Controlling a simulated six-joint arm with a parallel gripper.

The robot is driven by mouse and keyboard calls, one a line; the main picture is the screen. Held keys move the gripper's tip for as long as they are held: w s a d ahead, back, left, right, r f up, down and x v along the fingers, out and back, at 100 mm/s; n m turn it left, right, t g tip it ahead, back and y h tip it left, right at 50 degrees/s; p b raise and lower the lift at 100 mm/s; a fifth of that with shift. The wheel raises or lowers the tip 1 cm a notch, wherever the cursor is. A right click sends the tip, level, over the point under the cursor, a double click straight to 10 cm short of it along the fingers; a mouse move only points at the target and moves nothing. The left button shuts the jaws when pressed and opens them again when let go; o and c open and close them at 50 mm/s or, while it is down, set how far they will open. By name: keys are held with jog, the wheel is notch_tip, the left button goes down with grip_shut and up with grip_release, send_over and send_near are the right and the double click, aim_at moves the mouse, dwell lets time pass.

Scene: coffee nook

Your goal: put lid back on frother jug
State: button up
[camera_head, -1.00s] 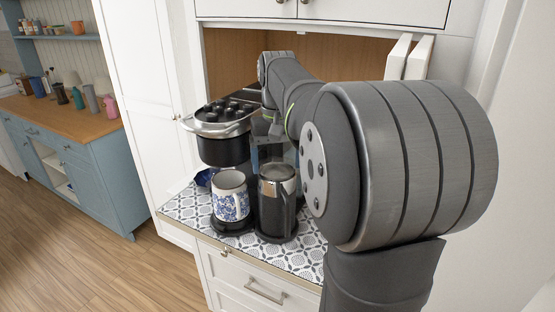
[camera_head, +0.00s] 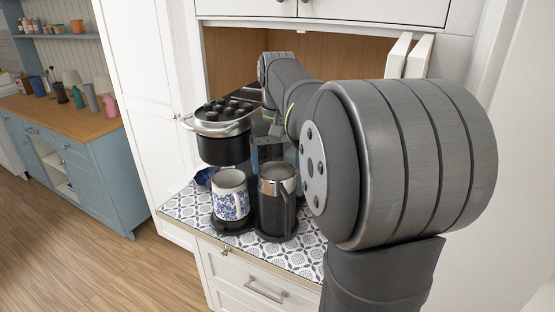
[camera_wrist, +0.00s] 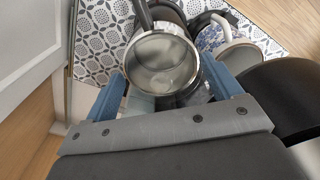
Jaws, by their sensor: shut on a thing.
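The frother jug (camera_head: 273,213) stands upright on the patterned counter in the head view, dark with a steel rim and a black handle. In the wrist view its handle (camera_wrist: 143,14) shows at the top. My gripper (camera_wrist: 164,72) reaches over the jug's top from the back, its blue fingers on both sides of the round mouth. It is shut on the lid (camera_wrist: 165,64), which looks like a clear, steel-rimmed disc over the mouth. I cannot tell whether the lid touches the jug all round. My arm hides part of the gripper in the head view.
A blue-and-white patterned mug (camera_head: 230,196) stands close to the jug's left on a dark base. A black appliance with a silver top (camera_head: 221,135) is behind the mug. The cabinet wall is close on the right. Some counter (camera_head: 178,206) is free at the left front.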

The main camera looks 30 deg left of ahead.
jog(key=o, duration=0.8)
jog(key=shift+r, duration=3.5)
jog(key=shift+c, duration=0.3)
grip_shut()
jog(key=shift+f, duration=0.3)
